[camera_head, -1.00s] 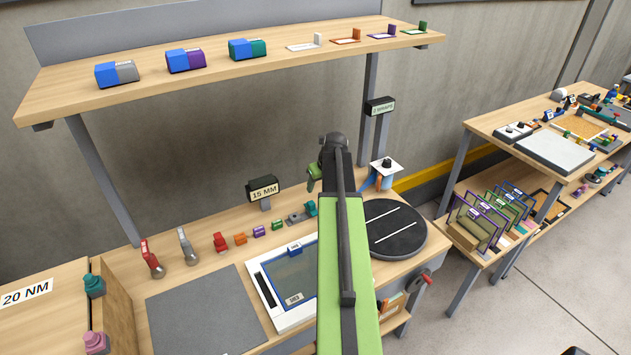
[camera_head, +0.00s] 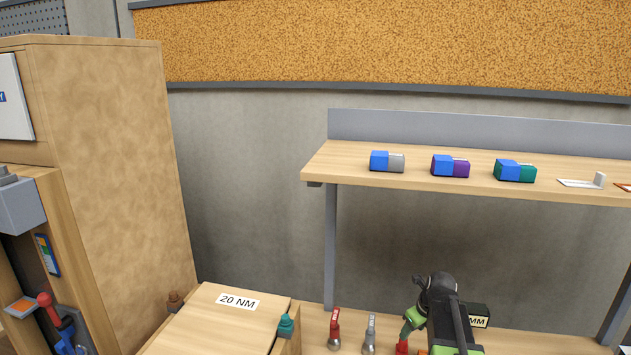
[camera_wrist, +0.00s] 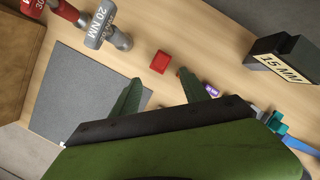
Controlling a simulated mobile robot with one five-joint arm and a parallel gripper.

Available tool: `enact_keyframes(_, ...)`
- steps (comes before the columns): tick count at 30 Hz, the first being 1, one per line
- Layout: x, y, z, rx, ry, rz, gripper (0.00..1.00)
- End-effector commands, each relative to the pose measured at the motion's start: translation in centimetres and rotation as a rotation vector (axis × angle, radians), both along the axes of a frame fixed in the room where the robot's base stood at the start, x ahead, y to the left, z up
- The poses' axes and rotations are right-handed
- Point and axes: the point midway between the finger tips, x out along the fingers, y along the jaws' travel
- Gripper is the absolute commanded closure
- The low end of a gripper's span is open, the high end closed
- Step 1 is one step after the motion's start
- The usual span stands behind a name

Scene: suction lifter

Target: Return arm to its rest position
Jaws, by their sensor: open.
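My gripper (camera_wrist: 158,88) is open in the wrist view, its two green fingers spread above the bench with nothing between them. In the head view my gripper (camera_head: 411,322) shows at the lower right, beside the dark wrist of my arm. A small red block (camera_wrist: 160,61) lies on the bench just beyond the fingertips, apart from them.
A grey mat (camera_wrist: 72,95) lies on the bench at the left. A shelf (camera_head: 420,184) with several coloured blocks spans above the bench. A tall wooden cabinet (camera_head: 110,180) and a box labelled 20 NM (camera_head: 215,330) stand at the left.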

Motion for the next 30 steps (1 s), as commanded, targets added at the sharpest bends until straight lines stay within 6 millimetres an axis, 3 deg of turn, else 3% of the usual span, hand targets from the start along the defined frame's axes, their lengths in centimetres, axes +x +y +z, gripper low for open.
enact_keyframes(1, -0.9, 5.0, -1.2, -0.043, 0.016, 0.183, 0.47)
enact_keyframes(3, -2.5, 10.9, -2.1, -0.122, 0.038, 0.500, 0.47)
enact_keyframes(6, -5.5, 16.6, -3.0, -0.236, 0.062, 0.972, 0.47)
enact_keyframes(9, -8.4, 19.4, -3.5, -0.325, 0.078, 1.404, 0.47)
enact_keyframes(15, -12.8, 19.0, -3.6, -0.425, 0.085, 2.150, 0.47)
enact_keyframes(19, -13.6, 18.7, -3.6, -0.445, 0.058, 2.492, 0.47)
enact_keyframes(24, -13.8, 18.7, -3.6, -0.455, 0.021, 2.684, 0.47)
enact_keyframes(30, -13.8, 18.7, -3.6, -0.459, 0.016, 2.697, 0.47)
